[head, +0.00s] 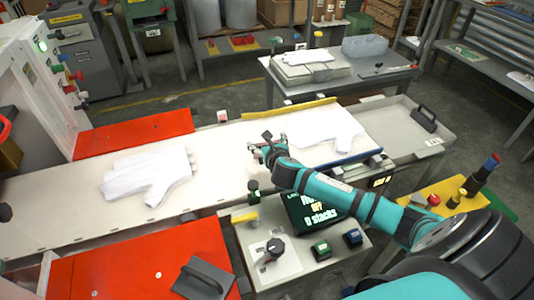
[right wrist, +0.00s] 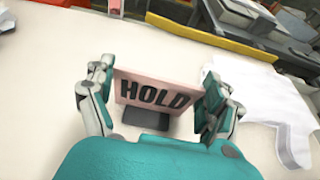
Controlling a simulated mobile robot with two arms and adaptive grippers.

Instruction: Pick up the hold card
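The hold card (right wrist: 152,92) is a pale pink upright card with dark HOLD lettering. A dark grey block (right wrist: 145,119) shows at its foot. My right gripper (head: 262,148) is open above the table, at the end of the teal arm. In the right wrist view its fingers (right wrist: 158,95) stand apart on either side of the card, with no clear contact. My left gripper is not in view.
White gloves lie at the left (head: 150,175) and right (head: 325,130) of the table (head: 60,190). A yellow strip (head: 290,109) runs along the back edge. A dark display (head: 318,212) and knobs stand in front.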

